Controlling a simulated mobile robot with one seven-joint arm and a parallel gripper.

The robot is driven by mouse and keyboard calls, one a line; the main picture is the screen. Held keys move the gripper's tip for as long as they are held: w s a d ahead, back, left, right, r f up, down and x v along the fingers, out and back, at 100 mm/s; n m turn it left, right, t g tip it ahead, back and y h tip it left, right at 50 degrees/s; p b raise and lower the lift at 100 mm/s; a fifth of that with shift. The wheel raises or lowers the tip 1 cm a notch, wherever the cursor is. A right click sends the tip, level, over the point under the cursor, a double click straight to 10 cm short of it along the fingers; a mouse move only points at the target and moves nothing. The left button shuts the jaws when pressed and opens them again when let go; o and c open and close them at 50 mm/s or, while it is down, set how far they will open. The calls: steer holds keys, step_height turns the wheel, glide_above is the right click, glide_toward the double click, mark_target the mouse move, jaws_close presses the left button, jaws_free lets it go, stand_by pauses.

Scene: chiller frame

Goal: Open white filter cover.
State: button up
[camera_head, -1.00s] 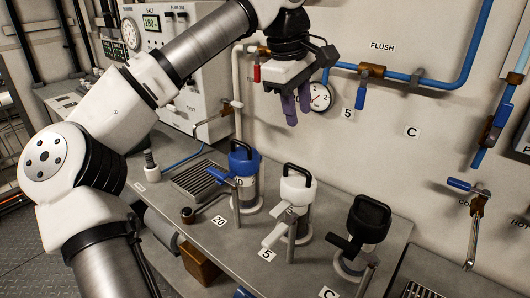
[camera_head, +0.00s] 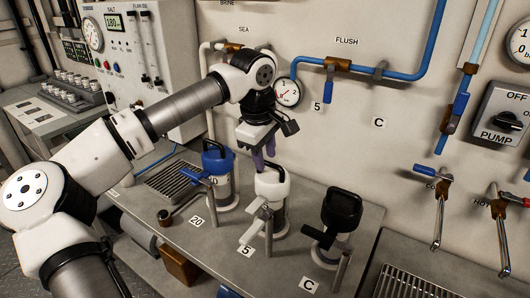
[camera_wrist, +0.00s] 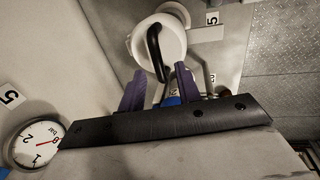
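The white filter cover (camera_head: 273,188), with a black loop handle on top, sits upright on the middle filter housing by the "5" label. It also shows in the wrist view (camera_wrist: 172,42), with its black handle (camera_wrist: 155,45) reaching toward the gap between my fingers. My gripper (camera_head: 263,158) points down just above this cover, its purple fingers partly hiding the handle. In the wrist view, my gripper (camera_wrist: 160,74) has its fingers apart, with nothing clearly held. I cannot tell whether the fingers touch the handle. A white lever arm (camera_head: 252,229) stands in front of the housing.
A blue-capped filter (camera_head: 217,160) stands close on the left, and a black-capped filter (camera_head: 342,208) on the right. The wall behind carries a gauge (camera_head: 287,92) and blue pipe (camera_head: 398,76). The bench front near the labels is mostly clear.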

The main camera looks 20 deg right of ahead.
steer(key=shift+f, duration=0.15)
steer(key=shift+c, duration=0.2)
jaws_close()
steer(key=shift+d, duration=0.1)
